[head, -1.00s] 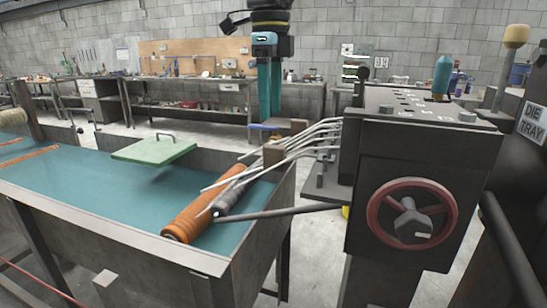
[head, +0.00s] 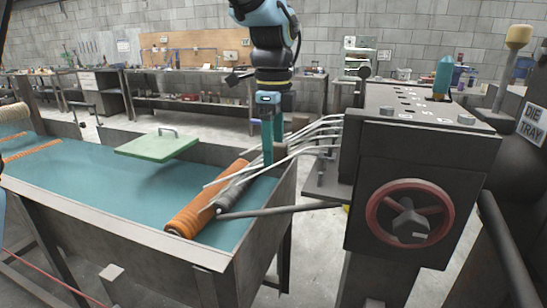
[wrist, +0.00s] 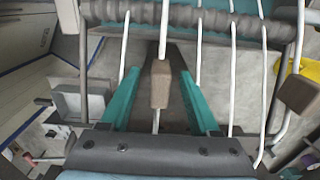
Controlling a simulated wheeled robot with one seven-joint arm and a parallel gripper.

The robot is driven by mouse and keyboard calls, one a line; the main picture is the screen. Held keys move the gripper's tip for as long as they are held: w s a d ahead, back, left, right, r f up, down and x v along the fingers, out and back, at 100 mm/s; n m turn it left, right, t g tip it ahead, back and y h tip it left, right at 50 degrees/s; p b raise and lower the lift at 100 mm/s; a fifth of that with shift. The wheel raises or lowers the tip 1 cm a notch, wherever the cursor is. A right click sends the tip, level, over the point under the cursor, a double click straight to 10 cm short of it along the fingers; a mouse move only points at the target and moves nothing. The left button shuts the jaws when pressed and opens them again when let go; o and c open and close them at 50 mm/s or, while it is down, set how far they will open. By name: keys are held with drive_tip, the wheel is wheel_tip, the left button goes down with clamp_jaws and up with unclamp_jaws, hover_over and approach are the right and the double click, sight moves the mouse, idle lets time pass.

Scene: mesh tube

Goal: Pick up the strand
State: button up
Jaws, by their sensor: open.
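Several white strands (head: 318,127) run from the dark machine towards the trough and fan out over a grey ribbed roller (head: 233,187). The roller also crosses the top of the wrist view (wrist: 180,15). My gripper (head: 268,155) points down at the trough's right end, among the strands. In the wrist view my gripper (wrist: 158,77) is open, with one teal finger on each side of a brown wooden block (wrist: 160,85). One white strand (wrist: 164,32) runs between the fingers and passes behind or through the block; I cannot tell which. Other strands lie outside the fingers.
An orange roller (head: 190,214) lies beside the grey one in the teal-floored trough (head: 85,195). A green lidded plate (head: 157,146) sits further left. The machine (head: 395,150) with a red handwheel (head: 412,212) stands close on the right. A dark bar (head: 285,211) reaches from it towards the rollers.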

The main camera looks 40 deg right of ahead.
drive_tip(key=shift+c, duration=0.2)
clamp_jaws()
idle(0.5)
wheel_tip(320, 180, up, 10)
drive_tip(key=shift+b, duration=0.45)
wheel_tip(320, 180, up, 4)
drive_tip(key=p, duration=0.4)
drive_tip(key=shift+r, duration=0.25)
